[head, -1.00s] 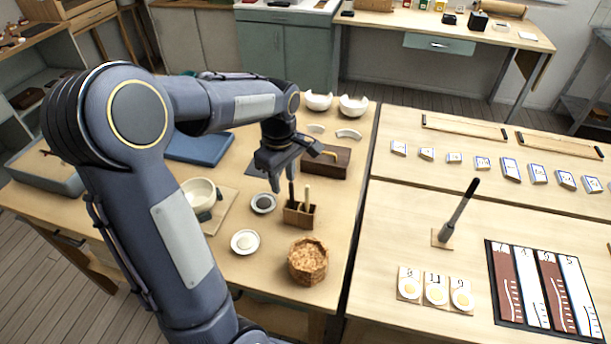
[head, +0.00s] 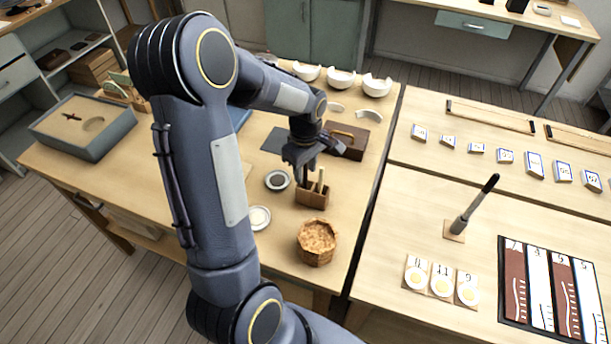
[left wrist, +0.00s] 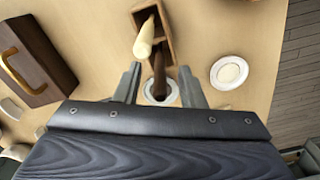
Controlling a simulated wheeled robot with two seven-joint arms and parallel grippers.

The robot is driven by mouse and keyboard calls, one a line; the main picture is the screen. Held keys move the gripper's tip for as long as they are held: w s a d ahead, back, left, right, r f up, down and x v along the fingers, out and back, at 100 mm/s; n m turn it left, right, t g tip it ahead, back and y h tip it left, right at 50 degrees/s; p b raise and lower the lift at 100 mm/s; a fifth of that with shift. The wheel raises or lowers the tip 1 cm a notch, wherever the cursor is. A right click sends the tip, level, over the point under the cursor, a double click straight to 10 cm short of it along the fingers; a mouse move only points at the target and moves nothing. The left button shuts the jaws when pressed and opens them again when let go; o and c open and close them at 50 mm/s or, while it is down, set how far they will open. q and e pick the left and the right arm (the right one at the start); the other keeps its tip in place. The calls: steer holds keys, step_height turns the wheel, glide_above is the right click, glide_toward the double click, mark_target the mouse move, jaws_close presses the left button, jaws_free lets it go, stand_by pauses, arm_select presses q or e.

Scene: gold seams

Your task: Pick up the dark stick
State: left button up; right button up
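The dark stick (left wrist: 158,78) stands in a small wooden holder (head: 312,198) beside a pale stick (head: 321,181). In the left wrist view the pale stick (left wrist: 147,38) leans from the holder (left wrist: 167,30), and the dark stick's near end lies between my two fingers. My left gripper (head: 305,172) is open above the holder; its fingertips (left wrist: 160,84) are apart, one on each side of the dark stick, with gaps visible. In the head view the gripper mostly hides the dark stick. My right gripper is not in view.
A dark-tipped tool (head: 474,205) stands on the right table.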

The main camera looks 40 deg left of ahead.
arm_select(q)
jaws_close()
